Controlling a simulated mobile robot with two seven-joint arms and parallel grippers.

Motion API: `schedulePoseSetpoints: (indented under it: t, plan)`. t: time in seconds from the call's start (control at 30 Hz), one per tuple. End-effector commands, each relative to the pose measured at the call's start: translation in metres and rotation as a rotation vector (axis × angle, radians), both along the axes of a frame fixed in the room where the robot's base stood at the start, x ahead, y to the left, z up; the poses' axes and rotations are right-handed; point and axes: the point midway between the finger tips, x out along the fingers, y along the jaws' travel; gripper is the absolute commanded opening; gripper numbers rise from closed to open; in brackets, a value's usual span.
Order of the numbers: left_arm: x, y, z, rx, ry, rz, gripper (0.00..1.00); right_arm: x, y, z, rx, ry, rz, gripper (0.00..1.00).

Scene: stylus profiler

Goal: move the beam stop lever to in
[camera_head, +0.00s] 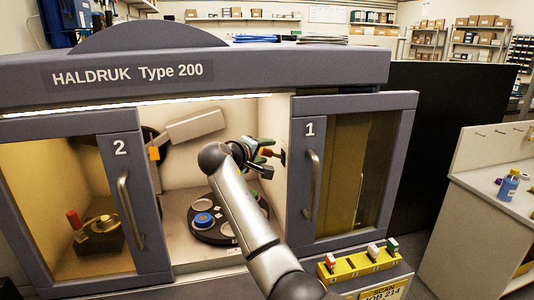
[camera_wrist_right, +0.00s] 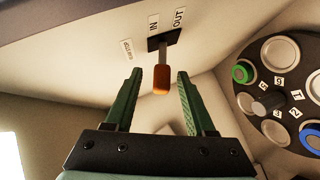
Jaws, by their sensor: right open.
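The beam stop lever (camera_wrist_right: 161,80) has an orange grip on a thin metal stem that comes out of a dark slot plate (camera_wrist_right: 165,42) on the chamber's inner wall. IN and OUT labels stand beside the plate. I cannot tell which end of the slot the stem is at. My right gripper (camera_wrist_right: 158,100) is open, its green fingers on either side of the orange grip, with gaps visible. In the head view, my right gripper (camera_head: 263,152) reaches inside the chamber near its right wall, and the orange grip (camera_head: 267,152) shows at the fingers. My left gripper is not in view.
Door 2 (camera_head: 120,165) and door 1 (camera_head: 304,165) flank the opening my right arm passes through. A dark carousel (camera_head: 208,237) with round discs lies on the chamber floor below the gripper. A yellow rack (camera_head: 350,275) stands outside at front right.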

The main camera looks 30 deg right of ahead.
Motion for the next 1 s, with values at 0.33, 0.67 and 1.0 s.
schedulePoseSetpoints:
  t: [0.33, 0.67, 1.0]
  plan:
    - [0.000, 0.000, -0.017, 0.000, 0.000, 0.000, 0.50, -0.040, 0.060, 0.021, 0.003, -0.004, 0.004, 0.55]
    - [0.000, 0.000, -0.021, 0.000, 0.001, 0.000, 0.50, -0.058, 0.085, 0.033, 0.003, -0.001, 0.001, 0.55]
    - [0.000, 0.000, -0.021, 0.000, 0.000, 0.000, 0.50, -0.059, 0.085, 0.033, 0.002, -0.001, 0.000, 0.55]
